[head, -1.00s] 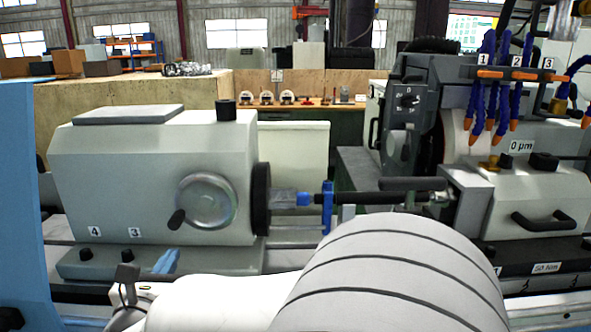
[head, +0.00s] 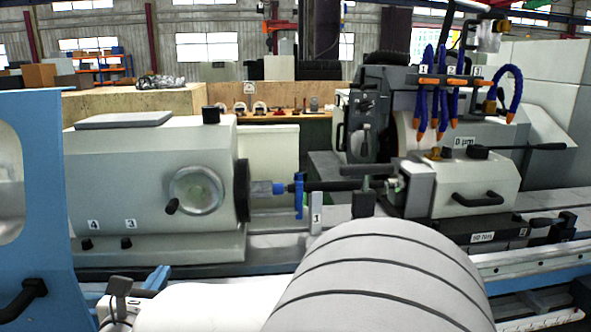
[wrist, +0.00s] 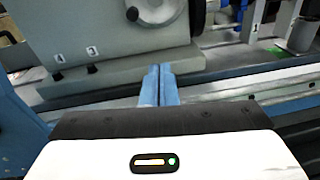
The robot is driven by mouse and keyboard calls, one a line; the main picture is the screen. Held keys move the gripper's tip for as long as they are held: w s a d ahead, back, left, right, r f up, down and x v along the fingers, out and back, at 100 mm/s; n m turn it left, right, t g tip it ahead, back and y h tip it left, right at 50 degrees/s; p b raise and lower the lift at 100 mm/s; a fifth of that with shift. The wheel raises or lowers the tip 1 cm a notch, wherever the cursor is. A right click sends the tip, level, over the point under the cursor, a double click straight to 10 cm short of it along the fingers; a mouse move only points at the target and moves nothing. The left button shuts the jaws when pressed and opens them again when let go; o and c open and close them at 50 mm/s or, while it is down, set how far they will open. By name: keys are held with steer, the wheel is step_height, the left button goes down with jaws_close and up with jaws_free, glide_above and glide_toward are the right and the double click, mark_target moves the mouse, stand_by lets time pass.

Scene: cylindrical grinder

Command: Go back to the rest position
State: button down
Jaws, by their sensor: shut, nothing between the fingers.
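My gripper shows in the wrist view as two blue fingers (wrist: 159,84), closed against each other and empty. They point at the front of the machine bed, just below the grey headstock (wrist: 110,45). In the head view the fingers are hidden, and my white and grey arm covers the bottom centre. The cylindrical grinder's headstock (head: 150,175) with its handwheel (head: 196,189) stands at the left.
A blue machine door (head: 50,230) with a black handle stands at the left. Blue coolant hoses with orange tips (head: 437,110) hang over the grinding wheel area. A wooden workbench (head: 270,117) with small gauges stands behind the machine.

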steer(key=w+d+f+m+g+h, duration=0.1)
steer(key=d+f+m+g+h, duration=0.3)
steer(key=d, duration=0.6)
steer(key=d+r+m+g+h, duration=0.1)
steer(key=d+m+g, duration=0.2)
steer(key=d+m, duration=0.55)
steer(key=w+d+f+m+g+h, duration=0.1)
steer(key=d+f+m+g+h, duration=0.2)
steer(key=d, duration=0.8)
steer(key=s+d+f+m+g+y+p, duration=0.1)
steer(key=s+d+m, duration=0.4)
steer(key=m, duration=0.5)
steer(key=s+d+f+m+g+y+p, duration=0.1)
steer(key=s+d+m+g+y, duration=0.2)
steer(key=s+m+y, duration=0.3)
steer(key=s+d+m, duration=0.1)
steer(key=s+m, duration=0.1)
steer(key=m, duration=0.2)
steer(key=shift+d+g+y, duration=0.3)
steer(key=shift+d+g, duration=0.1)
